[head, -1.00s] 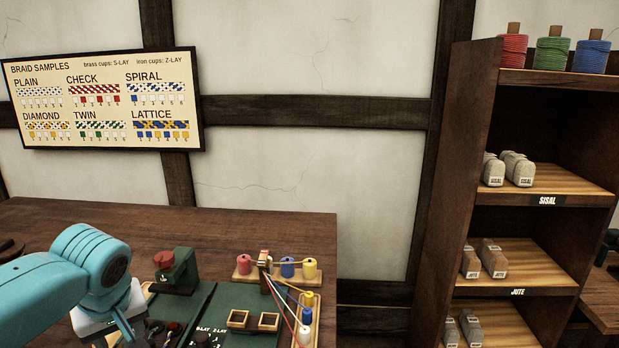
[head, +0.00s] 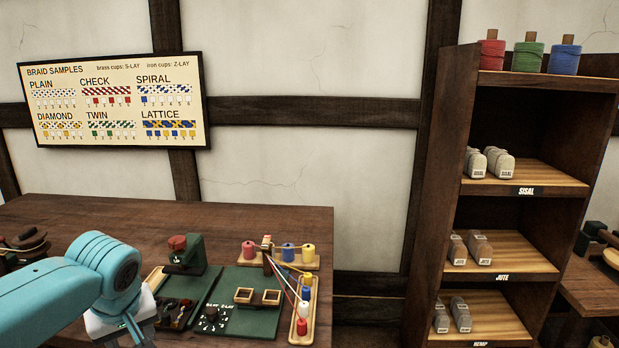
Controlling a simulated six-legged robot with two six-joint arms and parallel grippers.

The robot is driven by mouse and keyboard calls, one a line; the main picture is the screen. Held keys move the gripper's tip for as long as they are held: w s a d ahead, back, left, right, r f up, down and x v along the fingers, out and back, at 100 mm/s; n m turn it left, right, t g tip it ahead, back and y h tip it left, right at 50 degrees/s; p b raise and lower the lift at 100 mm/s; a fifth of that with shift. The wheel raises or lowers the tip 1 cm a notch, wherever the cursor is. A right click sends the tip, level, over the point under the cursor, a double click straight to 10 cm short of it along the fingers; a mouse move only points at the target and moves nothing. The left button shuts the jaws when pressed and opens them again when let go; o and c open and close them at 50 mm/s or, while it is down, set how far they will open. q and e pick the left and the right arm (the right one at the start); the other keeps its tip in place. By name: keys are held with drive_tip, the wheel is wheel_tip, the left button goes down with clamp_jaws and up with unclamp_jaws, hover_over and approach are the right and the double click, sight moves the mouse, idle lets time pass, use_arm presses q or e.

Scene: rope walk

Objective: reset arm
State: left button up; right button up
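My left arm, light blue, comes in from the lower left over the table (head: 220,222). Its white wrist part shows at the bottom edge, and its gripper fingers are out of the frame or hidden below. My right arm and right gripper do not show.
On the table stand a green device with a red top (head: 183,255), a dark tool tray (head: 157,277), a green board (head: 242,321) with two small square cups, and wooden racks of coloured bobbins (head: 300,343) with threads. A shelf (head: 540,262) stands right. A sample board (head: 112,102) hangs left.

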use_arm(q)
drive_tip(key=s+d+f+m+g+h+p, duration=0.1)
drive_tip(key=d+f+m, duration=0.1)
drive_tip(key=d+f, duration=0.35)
drive_tip(key=d+f+m+h, duration=0.1)
drive_tip(key=d+f+h, duration=0.1)
drive_tip(key=f, duration=0.7)
drive_tip(key=s+d+f+m+g+h+p, duration=0.1)
drive_tip(key=d+f+m, duration=0.1)
drive_tip(key=d+f, duration=0.35)
drive_tip(key=s+d+f+g+h+p, duration=0.1)
drive_tip(key=s+d+f, duration=0.4)
drive_tip(key=s+f, duration=1)
drive_tip(key=s+h+p, duration=0.1)
drive_tip(key=s, duration=0.3)
drive_tip(key=shift+f+m+h+p, duration=0.15)
drive_tip(key=shift+m+h+p, duration=0.15)
drive_tip(key=shift+p, duration=0.05)
